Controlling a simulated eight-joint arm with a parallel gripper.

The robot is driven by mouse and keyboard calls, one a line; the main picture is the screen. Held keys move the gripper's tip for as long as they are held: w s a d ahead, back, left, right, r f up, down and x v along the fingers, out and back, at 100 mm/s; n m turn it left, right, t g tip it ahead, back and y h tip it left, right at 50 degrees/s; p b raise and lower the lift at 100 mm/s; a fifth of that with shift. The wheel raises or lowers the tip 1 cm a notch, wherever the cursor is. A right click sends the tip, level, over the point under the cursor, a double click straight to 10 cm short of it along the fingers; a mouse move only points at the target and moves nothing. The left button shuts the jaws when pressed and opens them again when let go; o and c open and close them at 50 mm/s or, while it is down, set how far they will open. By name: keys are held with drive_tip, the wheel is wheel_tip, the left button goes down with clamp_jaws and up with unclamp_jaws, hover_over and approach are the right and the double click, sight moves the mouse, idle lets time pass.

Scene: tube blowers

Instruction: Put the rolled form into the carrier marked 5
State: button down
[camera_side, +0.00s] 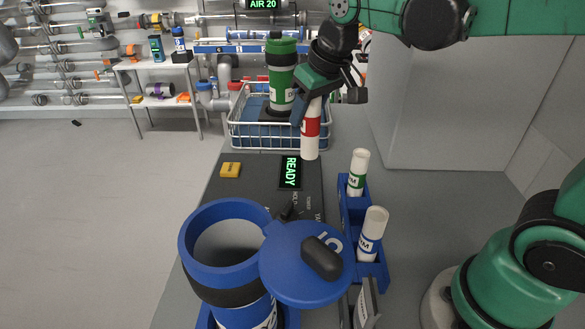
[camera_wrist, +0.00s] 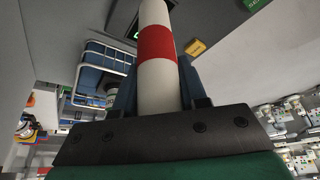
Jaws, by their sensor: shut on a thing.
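The rolled form (camera_side: 310,143) is a white roll with a red band. My gripper (camera_side: 309,108) is shut on its upper part and holds it upright above the dark counter. In the wrist view the roll (camera_wrist: 155,45) stands between the fingers. A blue carrier (camera_side: 219,272) with a black band stands open at the front, its round lid (camera_side: 285,272) swung to the right. The white mark on the lid is partly hidden and hard to read. A green carrier (camera_side: 281,75) stands shut in the basket behind my gripper. My gripper is behind and to the right of the blue carrier's mouth.
A blue rack (camera_side: 352,215) on the right holds a green-banded roll (camera_side: 357,172) and a blue-banded roll (camera_side: 372,235). A wire basket (camera_side: 252,135) stands at the back. A yellow block (camera_side: 230,170) and a READY display (camera_side: 290,172) are on the counter (camera_side: 252,197).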

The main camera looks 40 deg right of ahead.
drive_tip(key=s+a+r+n+y, duration=0.1)
drive_tip(key=s+a+r+n, duration=0.2)
drive_tip(key=a+r, duration=0.45)
drive_tip(key=s+a+r+n+y, duration=0.1)
drive_tip(key=s+a+r+n, duration=0.3)
drive_tip(key=a, duration=0.7)
drive_tip(key=s+a+r+n+g+y, duration=0.1)
drive_tip(key=s+a+r+n, duration=0.1)
drive_tip(key=s+a+r, duration=0.35)
drive_tip(key=shift+s+d+f, duration=0.1)
drive_tip(key=shift+d+f, duration=0.05)
drive_tip(key=shift+f, duration=0.7)
drive_tip(key=shift+s+d+f, duration=0.1)
drive_tip(key=shift+d+f, duration=0.05)
drive_tip(key=shift+f, duration=0.75)
drive_tip(key=shift+s+d+f, duration=0.1)
drive_tip(key=shift+d+f, duration=0.05)
drive_tip(key=shift+f, duration=0.7)
drive_tip(key=shift+w, duration=0.1)
drive_tip(key=shift+f, duration=2.9)
